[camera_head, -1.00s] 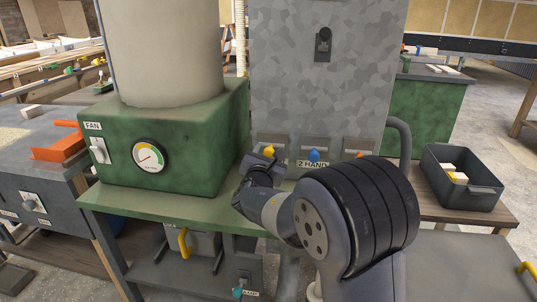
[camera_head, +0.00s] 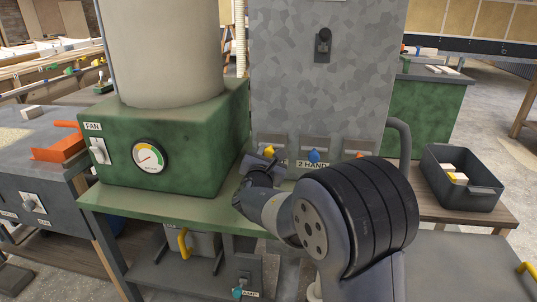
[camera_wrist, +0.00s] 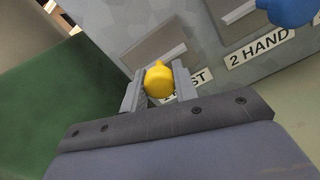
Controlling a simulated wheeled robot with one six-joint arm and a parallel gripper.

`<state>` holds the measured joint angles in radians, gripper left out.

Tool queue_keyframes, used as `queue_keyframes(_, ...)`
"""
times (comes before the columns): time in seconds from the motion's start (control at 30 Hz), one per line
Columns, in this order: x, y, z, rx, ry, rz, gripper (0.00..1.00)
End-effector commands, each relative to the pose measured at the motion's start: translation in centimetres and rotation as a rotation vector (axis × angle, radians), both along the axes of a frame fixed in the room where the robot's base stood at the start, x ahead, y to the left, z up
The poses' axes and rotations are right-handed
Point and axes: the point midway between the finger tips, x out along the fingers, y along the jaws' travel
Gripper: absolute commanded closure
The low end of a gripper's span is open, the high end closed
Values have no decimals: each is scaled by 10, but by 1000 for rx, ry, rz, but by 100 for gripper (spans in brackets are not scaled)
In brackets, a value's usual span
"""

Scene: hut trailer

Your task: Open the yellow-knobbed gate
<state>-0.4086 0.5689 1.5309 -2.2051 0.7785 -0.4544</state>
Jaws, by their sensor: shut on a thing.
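The yellow knob (camera_head: 269,150) is on the lower front of the grey speckled metal panel, at the left of a row of gates. In the wrist view the yellow knob (camera_wrist: 159,80) sits between my two fingers, which are shut on it. My gripper (camera_head: 264,161) reaches it from the front; it also shows in the wrist view (camera_wrist: 159,88). A grey gate plate (camera_wrist: 170,45) lies behind the knob. The label under the knob is partly hidden by my fingers; only its end, "ST", reads.
A blue knob (camera_head: 314,156) with a "2 HAND" label (camera_head: 313,164) is just right of the yellow one. The green fan box (camera_head: 190,150) with a gauge stands close on the left. A dark bin (camera_head: 462,190) with blocks stands at the right.

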Motion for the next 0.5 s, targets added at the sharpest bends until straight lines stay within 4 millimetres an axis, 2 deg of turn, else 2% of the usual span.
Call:
queue_keyframes(0.17, -4, 1, -1, 1, 0, 1, 100)
queue_keyframes(0.5, -51, 11, -1, 1, -3, 2, 100)
